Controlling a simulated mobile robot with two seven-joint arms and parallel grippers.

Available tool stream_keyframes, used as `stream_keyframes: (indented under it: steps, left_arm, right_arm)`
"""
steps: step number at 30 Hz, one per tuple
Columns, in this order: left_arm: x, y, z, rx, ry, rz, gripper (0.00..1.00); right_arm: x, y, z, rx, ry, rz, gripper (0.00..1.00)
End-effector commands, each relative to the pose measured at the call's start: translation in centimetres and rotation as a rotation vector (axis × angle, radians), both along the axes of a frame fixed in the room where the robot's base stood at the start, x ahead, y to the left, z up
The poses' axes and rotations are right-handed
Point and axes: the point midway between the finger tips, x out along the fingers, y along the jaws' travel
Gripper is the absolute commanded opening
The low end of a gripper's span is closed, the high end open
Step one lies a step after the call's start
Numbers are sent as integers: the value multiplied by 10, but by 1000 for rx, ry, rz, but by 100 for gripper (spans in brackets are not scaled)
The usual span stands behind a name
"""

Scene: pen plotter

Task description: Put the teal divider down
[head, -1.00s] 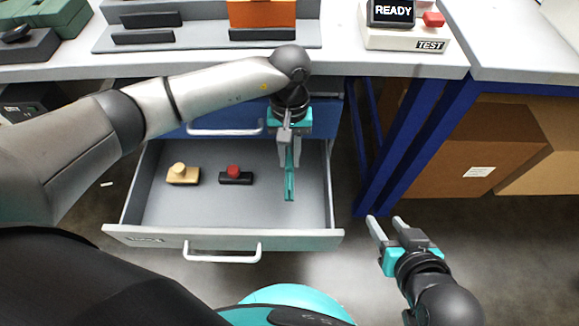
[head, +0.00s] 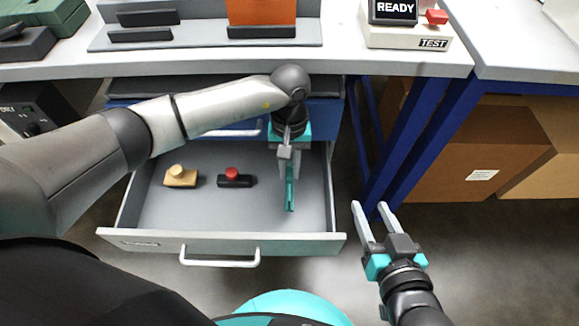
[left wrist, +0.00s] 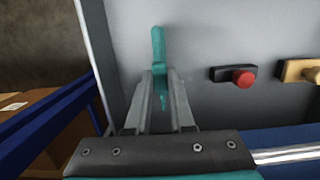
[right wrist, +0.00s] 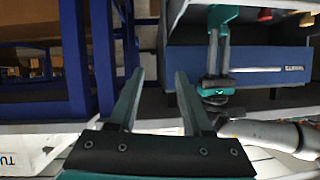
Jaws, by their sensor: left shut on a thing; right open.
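The teal divider (head: 290,192) is a thin upright strip in my left gripper (head: 289,168). My left gripper is shut on it inside the open drawer (head: 222,242), toward the drawer's right side. In the left wrist view the divider (left wrist: 158,55) stands out from between the fingers, over the grey drawer floor. Whether its lower edge touches the floor I cannot tell. My right gripper (head: 372,214) is open and empty, outside the drawer to the right. In the right wrist view its fingers (right wrist: 158,100) are wide apart with nothing between them.
A tan block with a knob (head: 180,177) and a black block with a red knob (head: 234,178) lie in the drawer left of the divider. The drawer floor in front of them is clear. A blue table leg (head: 412,150) stands right of the drawer.

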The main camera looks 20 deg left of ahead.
Motion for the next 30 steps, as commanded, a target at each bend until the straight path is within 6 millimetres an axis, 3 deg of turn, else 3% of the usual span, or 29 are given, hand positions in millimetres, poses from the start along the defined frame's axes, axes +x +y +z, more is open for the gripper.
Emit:
stream_keyframes:
  steps: [26, 27, 30]
  left_arm:
    - [0, 0, -12, 0, 0, 1, 0]
    - [0, 0, -12, 0, 0, 0, 22]
    - [0, 0, -12, 0, 0, 0, 34]
  right_arm:
    - [-4, 16, 13, 120, -189, 0, 49]
    - [-4, 16, 13, 119, -188, 0, 49]
    - [-4, 16, 13, 119, -188, 0, 49]
